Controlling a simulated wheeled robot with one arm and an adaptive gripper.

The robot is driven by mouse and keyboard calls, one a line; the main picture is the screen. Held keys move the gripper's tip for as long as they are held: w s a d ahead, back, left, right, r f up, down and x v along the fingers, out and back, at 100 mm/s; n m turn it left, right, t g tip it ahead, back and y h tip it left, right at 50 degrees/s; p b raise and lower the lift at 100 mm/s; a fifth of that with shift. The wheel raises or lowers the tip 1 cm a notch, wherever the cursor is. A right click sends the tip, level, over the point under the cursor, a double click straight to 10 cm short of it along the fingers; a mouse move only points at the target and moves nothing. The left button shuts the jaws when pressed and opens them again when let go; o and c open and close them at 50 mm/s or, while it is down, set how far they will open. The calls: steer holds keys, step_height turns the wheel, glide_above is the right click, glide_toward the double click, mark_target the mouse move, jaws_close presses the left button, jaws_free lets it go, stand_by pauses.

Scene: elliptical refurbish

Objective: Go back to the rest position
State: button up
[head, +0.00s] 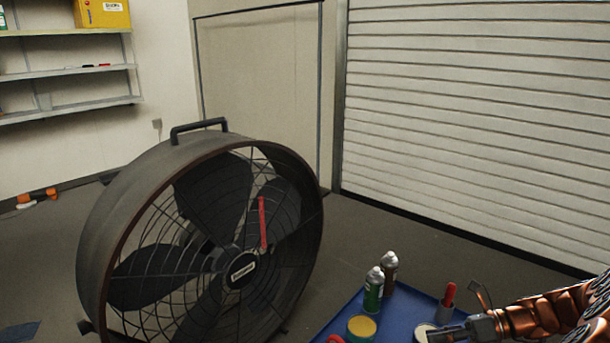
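My copper-coloured arm enters at the lower right of the head view. My gripper (436,334), grey and partly cut off by the bottom edge, is over the right part of a blue tray or tabletop (408,309). Its fingers are too small and dark to tell whether they are open or shut. I cannot make out anything held in it. A large black drum fan (98,230) stands on the floor left of my gripper, well apart from it. A red stick-like thing (263,222) shows at the fan's front grille.
The blue surface holds a green spray can (373,292), a brown spray can (389,273), a yellow-topped tin (361,328) and a red-handled tool (449,294) in a cup. Shelves (70,74) hang at the left. A white roller shutter (470,110) closes the back right.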

steer(key=s+a+r+n+g+h+p, duration=0.3)
steer(key=s+a+r+n+p, duration=0.4)
steer(key=r, duration=0.4)
steer(key=s+a+r+n+g+h+p, duration=0.25)
steer(key=s+a+r+n+p, duration=0.35)
steer(key=a+r, duration=0.4)
steer(key=s+d+r+n+t+h+p, duration=0.1)
steer(key=s+d+r+n+h+p, duration=0.1)
steer(key=s+r+n+h+p, duration=0.2)
steer(key=s+d+r+n+h+p, duration=0.1)
steer(key=s+r+n+h+p, duration=0.3)
steer(key=s+r+n+p, duration=0.5)
steer(key=shift+s+d+r+n+t, duration=0.4)
steer(key=shift+s+r+n, duration=0.6)
steer(key=shift+s+r, duration=0.8)
steer(key=shift+s+f, duration=0.15)
steer(key=shift+f, duration=0.05)
